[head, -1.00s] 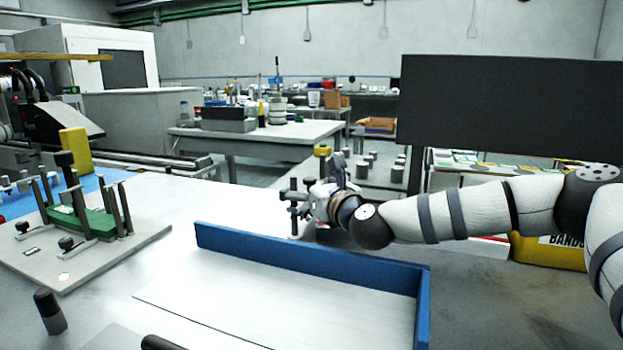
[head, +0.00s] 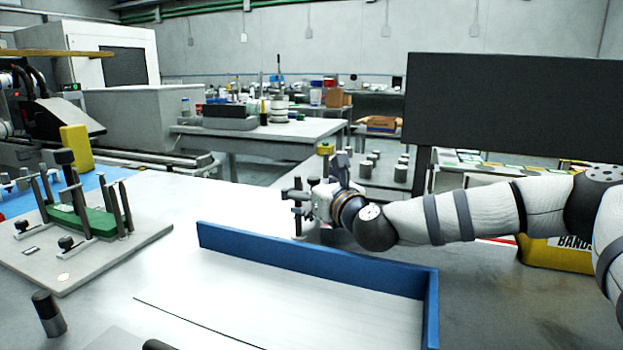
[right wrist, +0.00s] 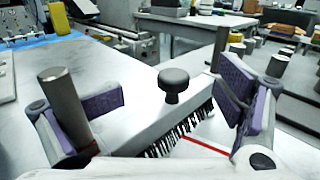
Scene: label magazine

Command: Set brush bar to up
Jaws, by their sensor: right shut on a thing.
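The brush bar (right wrist: 139,122) is a light grey bar with a black knob (right wrist: 174,82) on top and a row of dark bristles (right wrist: 185,128) along its lower side. My right gripper (right wrist: 168,98) has a purple-padded finger on either side of the bar and is shut on it. A grey post (right wrist: 64,108) stands beside the left finger and hides part of its pad. I cannot tell whether the bristles touch the white surface. In the head view my right gripper (head: 300,208) is beyond the blue tray's back wall, and the bar is hard to make out. My left gripper is not in view.
A blue-walled tray (head: 317,257) lies in front of the right gripper. A fixture plate (head: 112,262) with a green block and several posts is at left. A dark panel (head: 512,105) stands at right. A black-topped cylinder (head: 48,313) is at lower left.

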